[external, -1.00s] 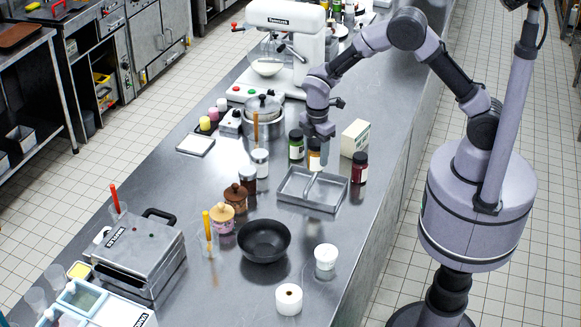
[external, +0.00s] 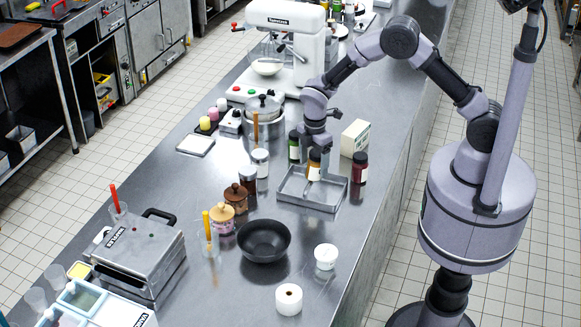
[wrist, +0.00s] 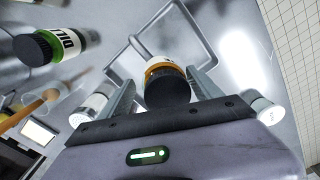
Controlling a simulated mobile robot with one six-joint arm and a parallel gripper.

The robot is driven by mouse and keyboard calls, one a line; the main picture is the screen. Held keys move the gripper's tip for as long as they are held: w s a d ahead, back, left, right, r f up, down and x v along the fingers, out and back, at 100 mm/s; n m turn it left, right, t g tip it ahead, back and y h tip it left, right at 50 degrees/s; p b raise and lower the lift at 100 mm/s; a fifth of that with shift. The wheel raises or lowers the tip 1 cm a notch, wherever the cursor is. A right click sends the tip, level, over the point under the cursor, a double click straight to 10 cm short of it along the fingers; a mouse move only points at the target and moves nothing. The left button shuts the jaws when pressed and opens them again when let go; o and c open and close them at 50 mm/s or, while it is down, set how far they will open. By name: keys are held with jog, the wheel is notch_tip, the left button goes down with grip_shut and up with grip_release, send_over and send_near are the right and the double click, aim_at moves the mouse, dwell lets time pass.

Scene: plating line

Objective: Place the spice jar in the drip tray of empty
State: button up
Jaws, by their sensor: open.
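The orange spice jar (external: 314,166) with a dark lid and white label stands upright at the far side of the grey metal drip tray (external: 304,206). In the external view its foot overlaps the tray's inside. In the wrist view the jar (wrist: 166,78) is between the two fingers of my gripper (wrist: 163,85), lid towards the camera, with the tray's rim (wrist: 205,44) beyond it. My gripper (external: 316,146) is open around the jar, pointing down. Whether a finger still touches the jar is unclear.
A cream box (external: 355,137) is behind. A black bowl (external: 264,241) and white tub (external: 326,257) stand nearer. Most of the tray's floor is clear.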

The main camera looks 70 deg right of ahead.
notch_tip(320, 180, up, 13)
jog(key=shift+f+p, duration=0.2)
jog(key=shift+p, duration=0.85)
jog(key=s+r+m+t+y, duration=0.1)
jog(key=s+r+m+t, duration=0.2)
jog(key=s+r+m, duration=0.95)
jog(key=s+a+r+m+t+y, duration=0.1)
jog(key=s+r+m, duration=0.3)
jog(key=s, duration=1)
jog(key=shift+s+a+r+t, duration=0.2)
jog(key=shift+r+t, duration=0.4)
jog(key=shift+t, duration=0.3)
jog(key=shift+m, duration=0.25)
